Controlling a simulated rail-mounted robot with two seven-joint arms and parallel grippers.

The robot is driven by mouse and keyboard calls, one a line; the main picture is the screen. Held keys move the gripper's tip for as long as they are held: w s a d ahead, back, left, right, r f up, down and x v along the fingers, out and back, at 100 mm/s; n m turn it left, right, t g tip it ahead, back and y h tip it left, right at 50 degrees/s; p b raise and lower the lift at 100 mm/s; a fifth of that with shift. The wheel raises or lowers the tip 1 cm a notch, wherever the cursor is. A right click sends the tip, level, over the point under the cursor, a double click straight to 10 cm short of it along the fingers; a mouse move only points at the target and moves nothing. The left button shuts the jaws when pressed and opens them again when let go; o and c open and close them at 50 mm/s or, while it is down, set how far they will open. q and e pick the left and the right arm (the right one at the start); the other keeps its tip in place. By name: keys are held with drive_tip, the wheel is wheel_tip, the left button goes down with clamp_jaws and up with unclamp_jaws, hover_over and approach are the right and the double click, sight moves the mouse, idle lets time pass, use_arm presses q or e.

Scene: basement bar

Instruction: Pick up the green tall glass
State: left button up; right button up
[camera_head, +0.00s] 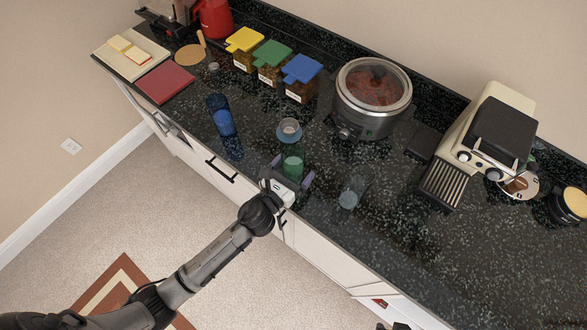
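The green tall glass (292,156) is see-through and stands on the dark counter near its front edge. My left gripper (292,171) reaches in over the front edge, with one finger on each side of the glass's lower part. The fingers look spread, and I cannot tell whether either touches the glass. The glass's base is partly hidden by the gripper. My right gripper is not clearly in view; only small dark parts show at the bottom edge.
A small cup on a blue saucer (280,136) is close behind the green glass. A slow cooker (368,118) stands farther back. The right front counter is clear.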

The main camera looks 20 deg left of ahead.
use_arm(q)
drive_tip(key=shift+c, duration=0.4)
drive_tip(key=c, duration=1.2)
drive_tip(key=shift+r, duration=0.1)
drive_tip(key=shift+r, duration=0.15)
